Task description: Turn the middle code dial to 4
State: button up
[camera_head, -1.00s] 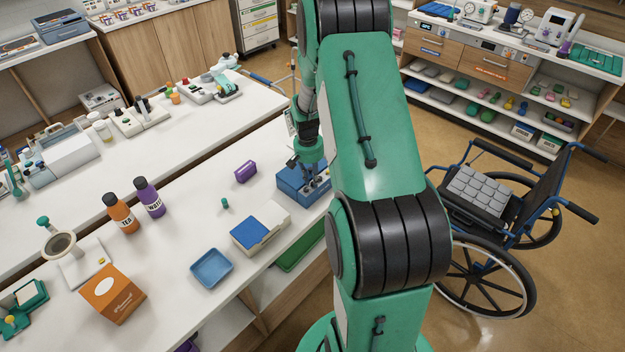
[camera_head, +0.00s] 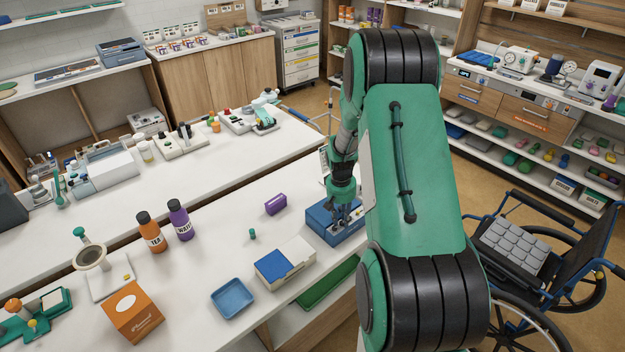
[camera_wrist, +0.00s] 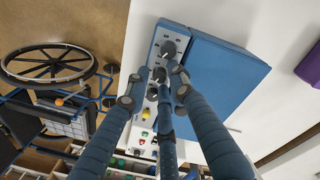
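A blue box (camera_head: 322,226) stands near the table's right edge. In the wrist view, the box (camera_wrist: 222,80) has a pale panel with a row of dark dials: an upper dial (camera_wrist: 168,48), a middle dial (camera_wrist: 160,75) and a lower one (camera_wrist: 153,93) partly hidden by my fingers. My gripper (camera_head: 343,214) is over the box's panel. In the wrist view, my gripper's (camera_wrist: 159,72) fingers are spread around the middle dial, with the tips apart. Whether they touch it is unclear. The dial's number cannot be read.
A white and blue box (camera_head: 285,265), a small green piece (camera_head: 252,233) and a purple box (camera_head: 276,204) are near the blue box. A blue tray (camera_head: 232,298), bottles (camera_head: 151,232) and an orange box (camera_head: 133,312) are further left. A wheelchair (camera_head: 545,250) is at the right.

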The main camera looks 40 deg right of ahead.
notch_tip(320, 180, up, 14)
jog(key=a+p, duration=0.1)
jog(key=p, duration=0.1)
jog(key=a+r+n+t+p, duration=0.1)
jog(key=a+r+n, duration=0.3)
jog(key=a+r, duration=0.8)
jog(key=shift+w+a+r+n+t+h, duration=0.2)
jog(key=shift+a+n+t+h, duration=0.1)
jog(key=shift+a+n, duration=0.15)
jog(key=s+d+f+n+y+b, duration=0.1)
jog(key=d+f+n+b, duration=0.2)
jog(key=d+f+n, duration=0.9)
jog(key=shift+s+d+f+n, duration=0.4)
jog(key=shift+d+n, duration=0.85)
jog(key=shift+n, duration=3)
